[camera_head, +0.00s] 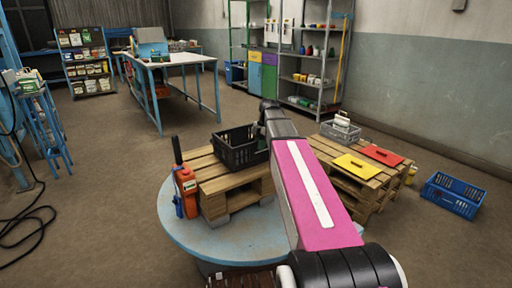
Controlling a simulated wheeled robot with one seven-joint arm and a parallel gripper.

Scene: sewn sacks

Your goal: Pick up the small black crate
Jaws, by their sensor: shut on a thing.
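The small black crate (236,150) is in the head camera view, at the left part of a wooden pallet stack. It is an open-topped crate with slatted sides and looks upright. My gripper (262,128) is at its right side, at the far end of my pink and black arm, and is shut on the crate. My arm hides the crate's right end and most of the fingers. I cannot tell whether the crate touches the pallet (222,182) under it.
An orange and black tool (185,185) stands left of the pallet on a round blue platform (190,233). Yellow (357,166) and red (383,155) plates lie on the right pallet. A blue crate (453,194) is on the floor at right. Open floor lies to the left.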

